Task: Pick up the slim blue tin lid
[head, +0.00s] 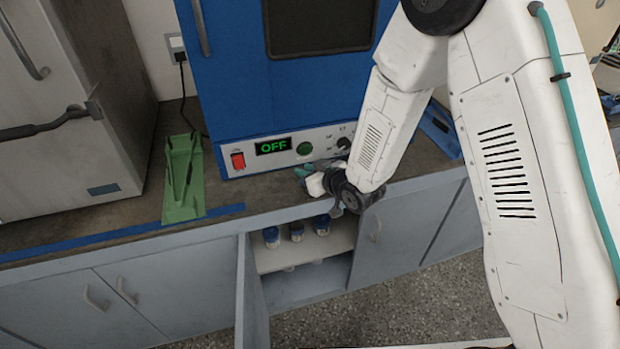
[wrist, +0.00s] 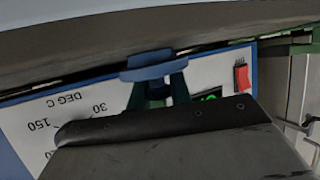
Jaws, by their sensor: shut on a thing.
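The slim blue tin lid (wrist: 152,66) shows in the wrist view as a flat blue disc seen nearly edge-on. The teal fingers of my gripper (wrist: 158,92) are shut on it. A dark grey part fills the lower middle of the wrist view and hides part of the gripper. In the head view my gripper (head: 304,172) is small and partly hidden by my wrist, in front of the blue oven's control panel near the counter's front edge. The lid cannot be made out clearly there.
The blue oven (head: 235,85) reads OFF. A green holder (head: 184,190) stands left on the counter. Below, an open cabinet holds three blue-topped jars (head: 271,237), (head: 296,231), (head: 321,225) on a shelf; its open door (head: 252,290) juts out. A blue object (head: 438,135) lies right.

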